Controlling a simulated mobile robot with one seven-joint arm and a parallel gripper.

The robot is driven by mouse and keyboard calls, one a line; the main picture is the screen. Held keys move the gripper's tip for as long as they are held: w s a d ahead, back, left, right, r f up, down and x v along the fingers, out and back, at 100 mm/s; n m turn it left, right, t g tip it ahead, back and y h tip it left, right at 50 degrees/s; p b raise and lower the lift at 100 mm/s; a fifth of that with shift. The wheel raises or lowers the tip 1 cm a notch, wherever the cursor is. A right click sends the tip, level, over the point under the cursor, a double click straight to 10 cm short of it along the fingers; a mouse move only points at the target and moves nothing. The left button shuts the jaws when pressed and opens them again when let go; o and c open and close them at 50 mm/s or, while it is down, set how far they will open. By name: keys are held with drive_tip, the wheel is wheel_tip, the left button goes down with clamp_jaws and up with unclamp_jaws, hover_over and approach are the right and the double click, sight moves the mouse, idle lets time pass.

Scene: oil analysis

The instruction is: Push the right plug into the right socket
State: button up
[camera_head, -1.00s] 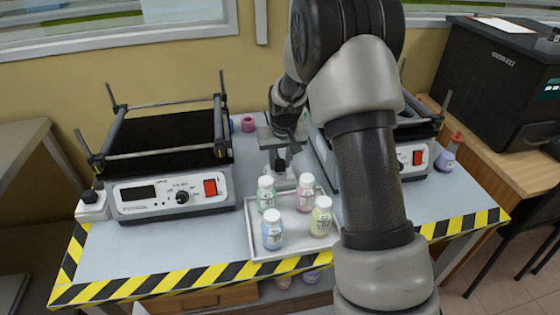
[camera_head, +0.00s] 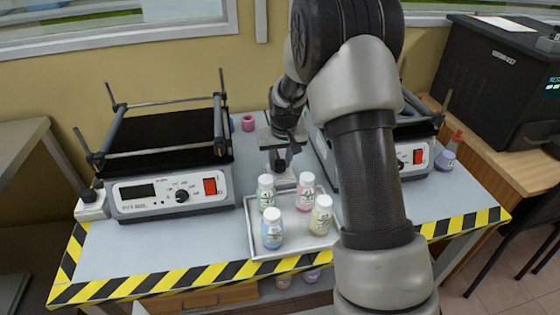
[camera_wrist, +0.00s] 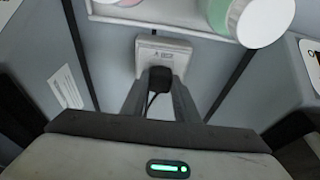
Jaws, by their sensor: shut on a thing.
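My gripper (camera_wrist: 158,92) is shut on the black right plug (camera_wrist: 159,77), with one finger on each side of it. The plug's dark cable runs back between the fingers. The white right socket (camera_wrist: 165,53) is straight beyond the plug in the wrist view. The plug overlaps the socket's near part there, and how deep it sits cannot be told. In the head view my gripper (camera_head: 279,161) is low over the table behind the white tray, and the plug is too small to make out.
The white tray (camera_head: 258,246) holds several capped bottles just in front of my gripper. A shaker (camera_head: 170,165) stands on the left, with a white socket block (camera_head: 92,205) beside it. Another shaker (camera_head: 415,157) stands on the right, partly behind my arm. The table's front left is clear.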

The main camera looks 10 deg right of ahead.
drive_tip(key=shift+f, duration=0.3)
drive_tip(key=o, duration=1.1)
drive_tip(key=shift+c, duration=0.2)
drive_tip(key=p+v, duration=0.3)
drive_tip(key=v, duration=1.4)
drive_tip(key=shift+r, duration=0.3)
drive_tip(key=shift+r, duration=0.1)
